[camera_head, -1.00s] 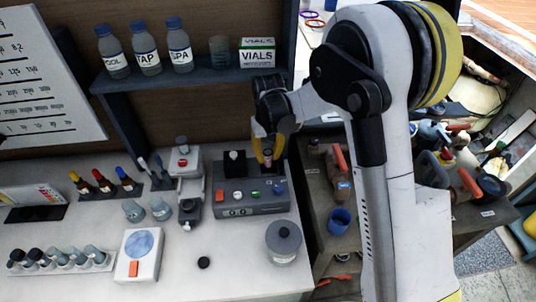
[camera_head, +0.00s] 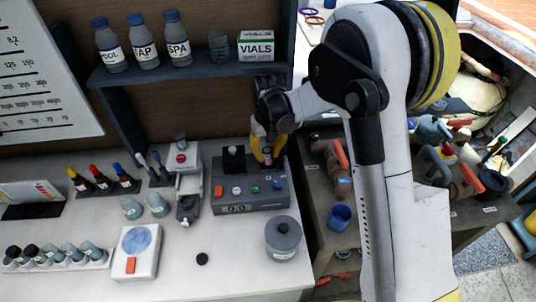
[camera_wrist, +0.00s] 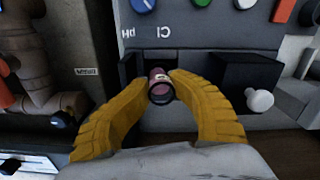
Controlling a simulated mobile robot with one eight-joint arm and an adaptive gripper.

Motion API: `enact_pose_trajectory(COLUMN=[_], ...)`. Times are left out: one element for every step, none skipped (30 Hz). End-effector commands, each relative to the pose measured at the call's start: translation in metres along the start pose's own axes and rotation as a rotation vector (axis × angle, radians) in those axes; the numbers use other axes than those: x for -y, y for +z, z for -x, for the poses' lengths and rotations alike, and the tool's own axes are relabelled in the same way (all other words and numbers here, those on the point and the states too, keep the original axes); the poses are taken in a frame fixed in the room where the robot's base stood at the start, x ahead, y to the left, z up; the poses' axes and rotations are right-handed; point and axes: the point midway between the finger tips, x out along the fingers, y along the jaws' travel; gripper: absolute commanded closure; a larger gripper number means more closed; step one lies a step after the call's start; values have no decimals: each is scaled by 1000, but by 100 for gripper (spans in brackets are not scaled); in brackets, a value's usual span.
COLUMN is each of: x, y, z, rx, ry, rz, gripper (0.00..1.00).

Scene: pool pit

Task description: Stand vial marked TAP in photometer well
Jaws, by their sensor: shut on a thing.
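My gripper (camera_head: 267,157) is shut on a small vial (camera_wrist: 160,86) with pinkish contents and a dark round end. The yellow fingers close around it from both sides in the wrist view. The grey photometer (camera_head: 248,204) stands on the bench under my gripper, and its panel with coloured buttons also fills the top of the wrist view (camera_wrist: 210,30). The vial is over the back part of the photometer, by a dark recess beside a black block (camera_wrist: 238,75). I cannot tell whether its lower end is inside the well. No TAP mark is readable on the vial.
A lidded grey pot (camera_head: 284,240) stands in front of the photometer. A row of vials (camera_head: 55,257), a white device (camera_head: 137,252) and dropper bottles (camera_head: 103,181) are to the left.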

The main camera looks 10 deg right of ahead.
Motion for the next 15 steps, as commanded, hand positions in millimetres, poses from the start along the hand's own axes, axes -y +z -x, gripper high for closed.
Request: enact_pose_trajectory(x=[2, 2, 2, 2, 2, 2, 2, 3, 4, 4, 5, 7, 8, 9, 10], y=[4, 4, 4, 4, 4, 4, 4, 4, 4, 4, 4, 4, 4, 4, 4], z=[-6, -6, -6, -6, -6, -6, -6, -6, -7, -7, -7, -7, -7, -7, -7], rx=[8, 9, 9, 9, 9, 9, 9, 9, 10, 10, 10, 10, 10, 10, 10], ry=[-5, -5, -5, -5, -5, -5, -5, -5, -6, -6, -6, -6, -7, -7, -7], rz=[-2, -2, -2, -2, -2, -2, -2, -2, -2, -2, -2, -1, -1, -1, -1], gripper=[100, 100, 100, 100, 100, 100, 100, 100, 100, 100, 100, 100, 100, 100, 100])
